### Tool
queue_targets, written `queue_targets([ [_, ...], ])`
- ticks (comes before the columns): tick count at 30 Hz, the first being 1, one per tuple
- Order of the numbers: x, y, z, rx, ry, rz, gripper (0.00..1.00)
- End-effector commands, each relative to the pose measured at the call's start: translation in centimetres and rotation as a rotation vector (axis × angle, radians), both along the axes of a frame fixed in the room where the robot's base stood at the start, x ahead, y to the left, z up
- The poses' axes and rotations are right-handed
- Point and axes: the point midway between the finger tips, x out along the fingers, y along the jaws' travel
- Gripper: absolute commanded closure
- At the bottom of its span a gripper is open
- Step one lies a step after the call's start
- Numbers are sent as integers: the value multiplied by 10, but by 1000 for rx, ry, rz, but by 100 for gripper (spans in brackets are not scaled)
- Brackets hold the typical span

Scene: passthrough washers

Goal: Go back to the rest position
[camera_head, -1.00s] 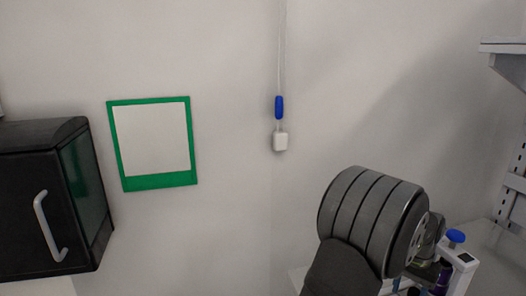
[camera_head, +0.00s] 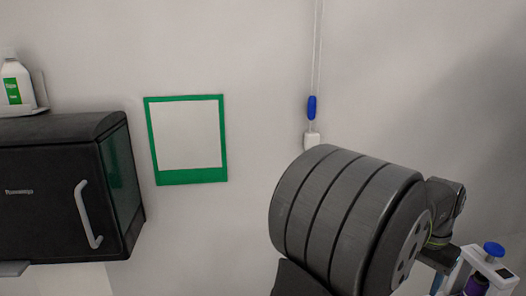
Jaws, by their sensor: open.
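My arm fills the lower right of the head view as a large dark grey ribbed cylinder, with a smaller dark joint behind its right end. My gripper cannot be made out; the fingers are not in view and may be hidden behind the arm or below the frame. I see nothing held.
A green-framed panel (camera_head: 190,176) and a blue-and-white pull cord (camera_head: 311,107) are on the wall. A white device with a blue knob (camera_head: 494,249) stands lower right.

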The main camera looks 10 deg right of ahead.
Motion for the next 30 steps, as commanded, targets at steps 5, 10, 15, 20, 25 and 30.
queue_targets([
  [5, 2, 0, 37, -4, -2, 0, 50],
  [10, 2, -2, 69, -2, -3, -19, 50],
  [15, 2, -25, 86, 0, -19, -193, 50],
  [20, 1, -40, 99, 2, -31, -321, 50],
  [25, -1, -49, 108, 4, -39, -400, 50],
  [30, -1, -52, 111, 5, -40, -426, 50],
])
